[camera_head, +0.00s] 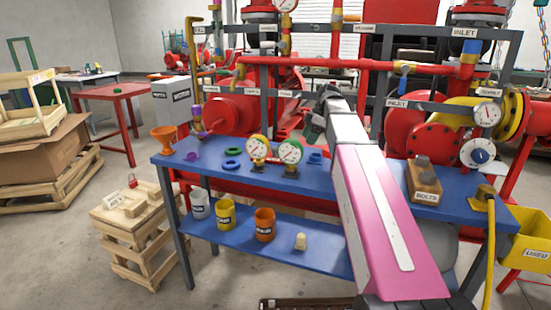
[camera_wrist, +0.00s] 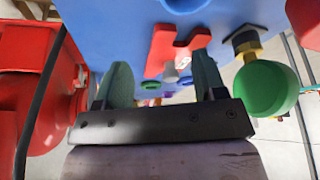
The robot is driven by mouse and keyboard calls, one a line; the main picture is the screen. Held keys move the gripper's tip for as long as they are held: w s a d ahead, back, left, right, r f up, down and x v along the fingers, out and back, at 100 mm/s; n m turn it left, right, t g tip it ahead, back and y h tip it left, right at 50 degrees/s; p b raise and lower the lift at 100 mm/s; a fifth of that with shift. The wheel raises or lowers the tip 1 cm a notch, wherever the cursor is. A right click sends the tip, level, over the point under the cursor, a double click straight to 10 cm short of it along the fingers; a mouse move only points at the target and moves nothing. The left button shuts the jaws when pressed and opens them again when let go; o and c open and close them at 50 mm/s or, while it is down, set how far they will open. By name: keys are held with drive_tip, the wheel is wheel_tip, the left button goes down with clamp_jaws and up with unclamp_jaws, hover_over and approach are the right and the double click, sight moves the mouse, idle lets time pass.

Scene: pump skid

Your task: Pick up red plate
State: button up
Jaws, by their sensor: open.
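A red flat piece with a notch in one edge, which looks like the red plate (camera_wrist: 165,48), lies on the blue tabletop (camera_wrist: 105,28) in the wrist view. My gripper (camera_wrist: 162,80) is open, and its two greenish fingers stand apart on either side of the plate's lower part in the picture. I see nothing between the fingers that they touch. In the head view my gripper (camera_head: 314,122) is above the back of the table, partly hidden by my arm. I cannot make out the plate in the head view.
Two gauges (camera_head: 290,152) stand on the table left of my arm; a green gauge body (camera_wrist: 268,88) is right of my fingers in the wrist view. A bolts box (camera_head: 424,182) stands right. Red pipework (camera_head: 330,63) runs behind.

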sight(276, 147)
drive_tip(key=a, duration=0.4)
drive_tip(key=s+a, duration=0.1)
drive_tip(key=a, duration=0.6)
drive_tip(key=shift+s+a+f, duration=0.1)
drive_tip(key=shift+s+a, duration=0.1)
drive_tip(key=shift+a, duration=0.1)
drive_tip(key=x, duration=0.5)
drive_tip(key=shift+d, duration=0.15)
clamp_jaws()
